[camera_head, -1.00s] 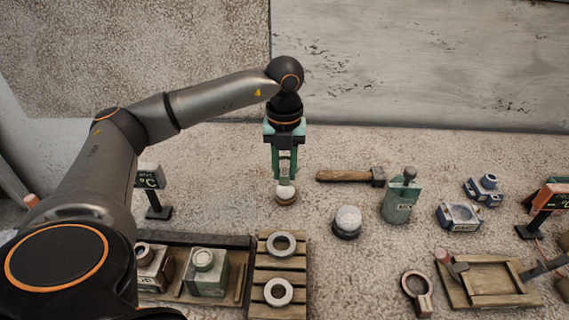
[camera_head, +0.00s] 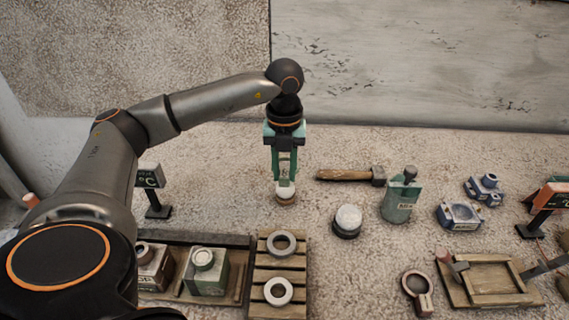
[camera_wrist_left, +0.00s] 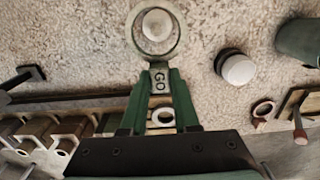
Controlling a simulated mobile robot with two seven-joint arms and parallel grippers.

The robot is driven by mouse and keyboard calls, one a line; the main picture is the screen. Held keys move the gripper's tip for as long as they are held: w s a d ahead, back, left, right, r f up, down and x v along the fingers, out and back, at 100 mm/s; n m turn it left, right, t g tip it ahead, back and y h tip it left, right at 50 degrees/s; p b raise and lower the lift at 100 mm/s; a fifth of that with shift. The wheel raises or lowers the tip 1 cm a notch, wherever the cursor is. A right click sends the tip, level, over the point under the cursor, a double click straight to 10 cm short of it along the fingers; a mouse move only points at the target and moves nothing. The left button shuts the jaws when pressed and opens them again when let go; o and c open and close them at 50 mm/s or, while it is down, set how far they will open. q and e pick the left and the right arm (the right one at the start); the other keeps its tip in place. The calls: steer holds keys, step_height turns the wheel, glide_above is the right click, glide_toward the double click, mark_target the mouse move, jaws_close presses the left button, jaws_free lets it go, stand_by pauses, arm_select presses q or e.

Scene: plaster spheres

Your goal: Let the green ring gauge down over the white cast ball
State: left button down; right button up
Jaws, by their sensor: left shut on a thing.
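My left gripper (camera_head: 285,178) points straight down and is shut on the tag, marked GO, of the green ring gauge (camera_wrist_left: 159,82). In the left wrist view the ring lies beyond the fingertips, and the white cast ball (camera_wrist_left: 157,25) shows inside its opening, somewhat toward the far side. I cannot tell how far down around the ball the ring is. My right gripper is not in view.
A slatted wooden pallet with two grey rings (camera_head: 279,265) is in front.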

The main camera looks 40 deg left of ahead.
mark_target(285, 183)
arm_select(q)
steer(key=shift+f+b, duration=1.2)
steer(key=shift+f, duration=0.7)
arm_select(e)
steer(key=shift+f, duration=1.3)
arm_select(q)
steer(key=shift+f+b, duration=1.75)
steer(key=shift+f, duration=0.95)
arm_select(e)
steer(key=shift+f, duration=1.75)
arm_select(q)
steer(key=shift+r+p, duration=2.35)
steer(key=shift+r, duration=0.45)
steer(key=shift+r+p, duration=2.2)
steer(key=shift+r, duration=0.55)
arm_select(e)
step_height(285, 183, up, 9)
